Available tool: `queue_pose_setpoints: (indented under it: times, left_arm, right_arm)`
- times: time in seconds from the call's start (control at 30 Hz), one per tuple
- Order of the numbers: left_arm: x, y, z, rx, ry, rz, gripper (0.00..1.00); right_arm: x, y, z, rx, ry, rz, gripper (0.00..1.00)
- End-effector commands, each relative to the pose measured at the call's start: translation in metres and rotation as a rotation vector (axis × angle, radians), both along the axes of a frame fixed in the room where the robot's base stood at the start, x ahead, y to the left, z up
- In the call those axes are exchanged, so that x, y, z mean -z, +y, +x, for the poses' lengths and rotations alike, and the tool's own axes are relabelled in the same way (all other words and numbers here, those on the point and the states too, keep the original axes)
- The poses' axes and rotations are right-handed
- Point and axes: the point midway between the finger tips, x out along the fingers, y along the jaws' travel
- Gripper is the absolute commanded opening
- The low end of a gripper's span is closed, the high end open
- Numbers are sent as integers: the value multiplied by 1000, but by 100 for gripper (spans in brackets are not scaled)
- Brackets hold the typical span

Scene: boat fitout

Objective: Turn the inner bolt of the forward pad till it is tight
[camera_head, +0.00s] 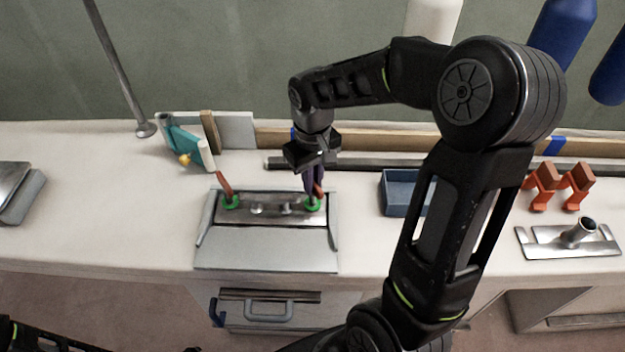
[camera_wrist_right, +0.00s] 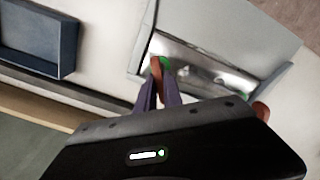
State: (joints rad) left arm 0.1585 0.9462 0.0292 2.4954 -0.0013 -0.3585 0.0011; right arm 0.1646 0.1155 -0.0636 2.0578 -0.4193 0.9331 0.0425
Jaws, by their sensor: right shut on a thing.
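The metal pad plate (camera_head: 272,215) sits in a grey holder (camera_head: 265,252) on the white counter. It carries a bolt with an orange-red handle and green ring at each end. The left-hand bolt (camera_head: 225,185) stands free with its handle tilted. My right gripper (camera_head: 316,188) reaches down from above and is shut on the orange-red handle of the right-hand bolt (camera_head: 318,196). In the right wrist view the fingers (camera_wrist_right: 158,85) close around that handle (camera_wrist_right: 156,66), beside its green ring (camera_wrist_right: 165,62). The fingers partly hide the handle. My left gripper is out of view.
A blue tray (camera_head: 398,192) stands just right of the holder. Orange clamps (camera_head: 558,185) and a metal plate with a post (camera_head: 570,240) lie farther right. A teal tool (camera_head: 185,143) is behind left, near a slanted pole (camera_head: 120,65). The left counter is mostly clear.

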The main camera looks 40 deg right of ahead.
Motion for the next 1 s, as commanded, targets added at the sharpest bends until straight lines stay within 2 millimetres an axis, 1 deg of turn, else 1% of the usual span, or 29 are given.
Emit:
queue_pose_setpoints:
  times: [0.03, 0.23, 0.27, 0.5, 0.53, 0.83, 0.93, 1.0]
  left_arm:
    - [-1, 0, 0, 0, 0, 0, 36]
    - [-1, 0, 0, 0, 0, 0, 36]
    - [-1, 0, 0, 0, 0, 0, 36]
    - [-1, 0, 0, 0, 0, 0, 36]
    - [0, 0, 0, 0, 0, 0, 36]
    - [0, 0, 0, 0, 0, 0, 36]
    - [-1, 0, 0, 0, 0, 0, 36]
    - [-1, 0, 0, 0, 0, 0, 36]
  right_arm:
    - [-4, -1, 3, 2, -10, -2, 0]
    - [-4, -1, 3, 1, -11, -2, 0]
    - [-4, -1, 3, 1, -11, -2, 12]
    - [-2, -1, 2, -1, -7, -1, 31]
    - [-2, -1, 2, -1, -6, -1, 33]
    - [-3, -1, 1, -1, -5, -1, 33]
    - [-11, -1, 2, -1, -6, -2, 33]
    - [-20, -1, 2, -2, -7, -2, 33]
